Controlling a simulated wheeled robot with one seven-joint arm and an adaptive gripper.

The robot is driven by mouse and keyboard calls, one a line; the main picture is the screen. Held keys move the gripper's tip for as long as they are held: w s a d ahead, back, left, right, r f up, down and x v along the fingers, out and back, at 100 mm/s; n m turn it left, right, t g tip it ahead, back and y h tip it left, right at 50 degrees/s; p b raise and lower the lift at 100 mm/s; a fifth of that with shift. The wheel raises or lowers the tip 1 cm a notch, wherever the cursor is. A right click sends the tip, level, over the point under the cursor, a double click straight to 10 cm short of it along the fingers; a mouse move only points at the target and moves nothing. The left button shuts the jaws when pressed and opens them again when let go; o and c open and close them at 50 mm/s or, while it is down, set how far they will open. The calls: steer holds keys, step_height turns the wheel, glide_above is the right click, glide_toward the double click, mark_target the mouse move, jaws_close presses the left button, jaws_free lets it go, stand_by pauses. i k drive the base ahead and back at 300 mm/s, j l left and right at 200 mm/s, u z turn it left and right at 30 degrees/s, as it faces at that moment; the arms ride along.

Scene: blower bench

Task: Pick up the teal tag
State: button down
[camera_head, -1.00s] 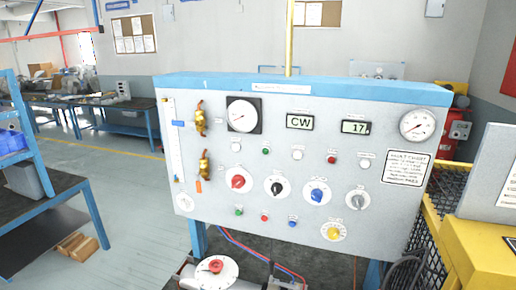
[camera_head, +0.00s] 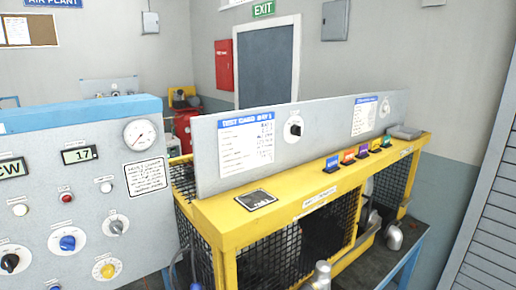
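Several small coloured tags stand in a row on the yellow ledge, in the right half of the head view. My gripper is not in view.
The yellow bench (camera_head: 235,222) has black mesh sides and a grey upright panel (camera_head: 206,155) behind the ledge. A dark plate (camera_head: 256,199) lies on its near end. The gauge panel (camera_head: 100,210) stands at left; grey pipe fittings (camera_head: 394,236) are at lower right.

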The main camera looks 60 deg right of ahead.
mark_target(386, 144)
steer(key=z, duration=2.85)
steer(key=k+l+u, duration=0.1)
steer(key=l, duration=0.3)
steer(key=k+l+u, duration=0.1)
steer(key=l, duration=0.25)
steer(key=k+l+u, duration=0.1)
steer(key=l, duration=0.25)
steer(key=k+l+u, duration=0.1)
steer(key=l, duration=0.3)
steer(key=k+l+u, duration=0.2)
steer(key=k+l, duration=0.15)
steer(key=l, duration=0.3)
steer(key=i+l+u, duration=0.2)
steer(key=i+l, duration=0.2)
